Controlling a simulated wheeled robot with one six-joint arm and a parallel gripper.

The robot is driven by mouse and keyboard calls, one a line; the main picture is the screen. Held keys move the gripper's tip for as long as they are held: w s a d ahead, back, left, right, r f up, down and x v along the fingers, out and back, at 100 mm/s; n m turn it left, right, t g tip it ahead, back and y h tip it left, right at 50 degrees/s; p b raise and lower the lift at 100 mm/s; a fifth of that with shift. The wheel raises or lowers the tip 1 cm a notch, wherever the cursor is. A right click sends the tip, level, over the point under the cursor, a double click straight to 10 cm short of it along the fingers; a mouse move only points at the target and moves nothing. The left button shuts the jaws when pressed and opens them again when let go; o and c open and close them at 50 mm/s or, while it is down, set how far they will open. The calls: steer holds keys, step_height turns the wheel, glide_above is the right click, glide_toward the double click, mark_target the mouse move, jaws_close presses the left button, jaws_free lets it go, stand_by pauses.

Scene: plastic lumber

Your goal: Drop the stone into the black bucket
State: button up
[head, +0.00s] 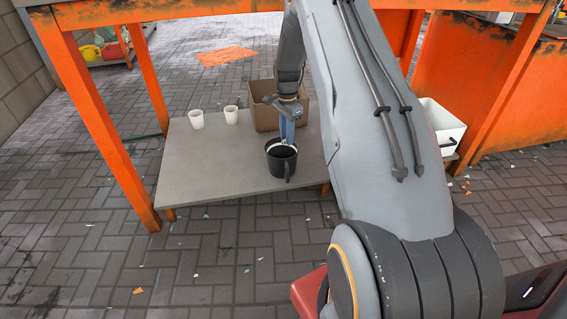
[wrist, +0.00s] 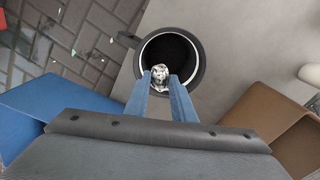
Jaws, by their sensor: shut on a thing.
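The black bucket (head: 283,165) stands upright on the grey table, near its front edge. In the wrist view the bucket (wrist: 199,61) shows from above with a light inner rim, a dark inside and a handle at its left. My gripper (head: 288,138) points down at the bucket in the head view. In the wrist view my gripper (wrist: 161,79) has its blue fingers shut on the stone (wrist: 160,73), a grey and white mottled lump. The stone is over the near part of the bucket's opening. The stone is too small to make out in the head view.
The grey table (head: 200,165) also bears two white cups (head: 197,119) at the left and a brown box (head: 266,117) behind the bucket. A white bin (head: 441,125) is at the right. Orange posts (head: 110,130) frame the table.

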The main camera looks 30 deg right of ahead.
steer(key=shift+a+f+b, duration=0.1)
steer(key=shift+f+b, duration=0.6)
steer(key=shift+f, duration=0.75)
steer(key=o, duration=1.1)
steer(key=shift+o, duration=0.2)
steer(key=shift+r, duration=0.2)
